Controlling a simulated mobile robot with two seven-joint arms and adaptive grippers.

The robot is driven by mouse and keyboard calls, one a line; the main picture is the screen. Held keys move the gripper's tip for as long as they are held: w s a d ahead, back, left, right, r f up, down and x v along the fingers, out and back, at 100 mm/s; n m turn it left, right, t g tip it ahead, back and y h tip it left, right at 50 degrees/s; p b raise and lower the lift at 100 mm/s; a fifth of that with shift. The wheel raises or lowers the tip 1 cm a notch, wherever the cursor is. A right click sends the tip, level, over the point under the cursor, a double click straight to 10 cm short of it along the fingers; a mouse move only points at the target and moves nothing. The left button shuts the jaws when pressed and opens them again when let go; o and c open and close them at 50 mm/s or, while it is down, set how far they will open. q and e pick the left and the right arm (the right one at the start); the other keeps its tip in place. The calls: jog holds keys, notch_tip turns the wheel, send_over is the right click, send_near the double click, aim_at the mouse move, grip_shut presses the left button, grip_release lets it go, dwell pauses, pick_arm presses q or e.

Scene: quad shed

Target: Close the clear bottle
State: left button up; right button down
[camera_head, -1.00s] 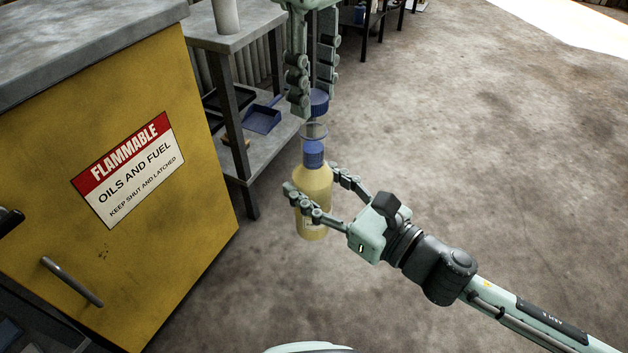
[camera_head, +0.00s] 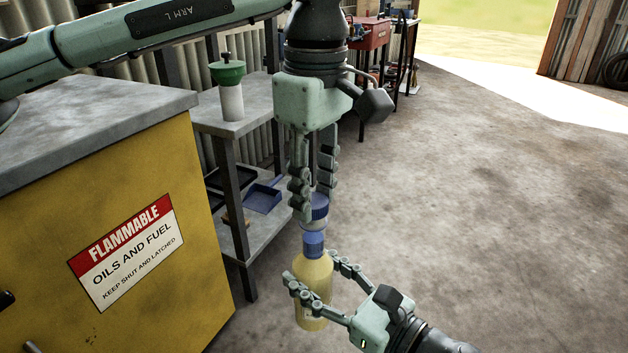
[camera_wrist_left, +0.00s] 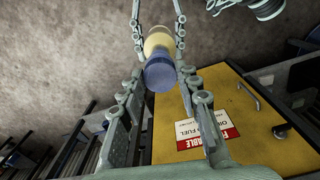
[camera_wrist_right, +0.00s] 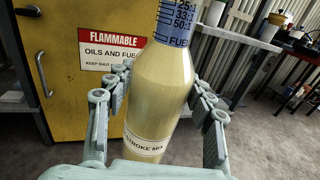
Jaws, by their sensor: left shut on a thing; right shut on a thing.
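The clear bottle (camera_head: 314,281) holds yellowish liquid and stands upright in the air. It has a blue scale band and a clear top in the head view. My right gripper (camera_head: 312,269) is shut on its body from the side; the right wrist view shows the bottle (camera_wrist_right: 160,92) between the fingers, with a "stroke mix" label. My left gripper (camera_head: 315,202) points down from above, shut on the blue cap (camera_head: 320,207). The cap is right above the bottle's clear top; I cannot tell if they touch. In the left wrist view the cap (camera_wrist_left: 160,75) hides the bottle's mouth.
A yellow cabinet (camera_head: 60,215) with a flammable sign (camera_head: 125,250) stands at the left. The concrete floor at right is clear.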

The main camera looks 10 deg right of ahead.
pick_arm(q)
jog(key=shift+f, duration=0.6)
dwell(0.6)
jog(key=m, duration=1)
jog(key=shift+m, duration=0.4)
jog(key=m, duration=0.7)
jog(key=shift+a, duration=0.1)
jog(key=m, duration=0.5)
jog(key=shift+m, duration=0.4)
jog(key=o, duration=0.7)
jog(key=shift+c, duration=0.2)
